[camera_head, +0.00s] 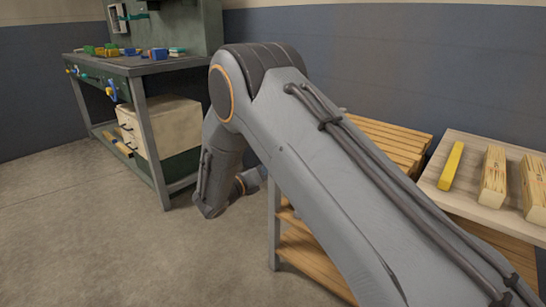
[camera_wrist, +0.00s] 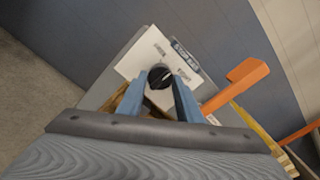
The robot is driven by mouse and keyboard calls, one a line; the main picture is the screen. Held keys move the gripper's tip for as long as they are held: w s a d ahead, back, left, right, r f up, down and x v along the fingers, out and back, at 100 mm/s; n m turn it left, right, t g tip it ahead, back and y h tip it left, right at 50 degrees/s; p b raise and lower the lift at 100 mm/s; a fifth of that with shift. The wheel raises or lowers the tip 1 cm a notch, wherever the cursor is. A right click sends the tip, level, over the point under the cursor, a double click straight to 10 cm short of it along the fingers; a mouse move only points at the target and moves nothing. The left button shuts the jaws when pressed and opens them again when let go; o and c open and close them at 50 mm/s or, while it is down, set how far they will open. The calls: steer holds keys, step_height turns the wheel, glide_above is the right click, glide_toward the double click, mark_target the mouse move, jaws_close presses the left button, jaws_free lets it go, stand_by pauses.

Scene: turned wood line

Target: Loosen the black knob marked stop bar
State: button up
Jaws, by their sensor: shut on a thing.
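The black knob (camera_wrist: 159,74) sits on a white plate (camera_wrist: 133,66) in the wrist view, with a light pointer line on its face. A blue tag (camera_wrist: 186,55) at the plate's upper right edge seems to read stop bar. Small words are printed on the plate on either side of the knob, too small to read surely. My gripper (camera_wrist: 160,82) has one blue-grey finger on each side of the knob and is shut on it. In the head view my arm hides the knob and the gripper.
An orange lever (camera_wrist: 242,82) stands close right of the gripper in the wrist view. In the head view a light board (camera_head: 455,198) with a yellow bar (camera_head: 451,166) and wood blocks (camera_head: 493,176) is at right. A workbench (camera_head: 150,66) stands back left; floor between is clear.

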steer(key=shift+n+p, duration=2.6)
steer(key=shift+n, duration=2)
steer(key=o, duration=1)
steer(key=shift+o, duration=0.2)
steer(key=v, duration=0.7)
steer(key=shift+s+a+p, duration=0.25)
steer(key=shift+s+p, duration=0.05)
steer(key=shift+p, duration=0.05)
